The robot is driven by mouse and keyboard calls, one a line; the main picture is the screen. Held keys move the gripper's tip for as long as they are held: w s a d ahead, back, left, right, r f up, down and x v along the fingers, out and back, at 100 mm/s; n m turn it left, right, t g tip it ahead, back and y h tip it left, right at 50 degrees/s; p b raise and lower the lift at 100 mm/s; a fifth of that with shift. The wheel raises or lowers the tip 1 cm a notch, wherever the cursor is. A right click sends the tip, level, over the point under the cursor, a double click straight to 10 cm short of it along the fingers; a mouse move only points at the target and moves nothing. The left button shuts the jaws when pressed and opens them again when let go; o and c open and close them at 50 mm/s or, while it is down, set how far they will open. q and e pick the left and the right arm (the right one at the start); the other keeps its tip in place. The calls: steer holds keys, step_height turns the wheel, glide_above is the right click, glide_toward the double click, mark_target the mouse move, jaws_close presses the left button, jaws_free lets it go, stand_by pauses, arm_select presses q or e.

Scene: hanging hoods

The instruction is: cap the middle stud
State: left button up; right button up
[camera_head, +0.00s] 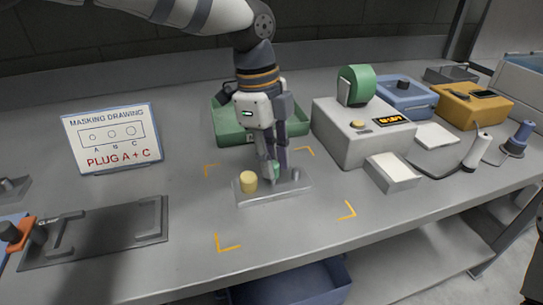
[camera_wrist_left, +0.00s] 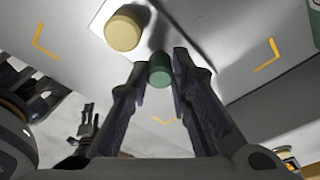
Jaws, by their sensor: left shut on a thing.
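A clear-grey plate (camera_head: 243,197) lies on the bench between orange corner marks. A yellow cap (camera_head: 248,181) stands at its left end; it also shows in the left wrist view (camera_wrist_left: 123,28). A grey stud (camera_head: 295,174) shows at the right end. My left gripper (camera_head: 273,170) points down over the plate's middle, shut on a green cap (camera_wrist_left: 160,70) held between its fingertips. The middle stud is hidden by the cap and fingers, and I cannot tell whether the cap touches it. A small, dark, gripper-like shape, seemingly my right gripper (camera_wrist_left: 88,120), shows in the left wrist view.
A green bin (camera_head: 228,128) stands behind the gripper. A grey box (camera_head: 350,140) with a green roll (camera_head: 356,85) stands to the right. A sign (camera_head: 112,138) reading "PLUG A + C" and a dark tray (camera_head: 95,238) are at left. The bench front is clear.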

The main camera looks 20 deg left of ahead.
arm_select(q)
steer(key=shift+f, duration=1)
stand_by(0.4)
steer(key=o, duration=0.8)
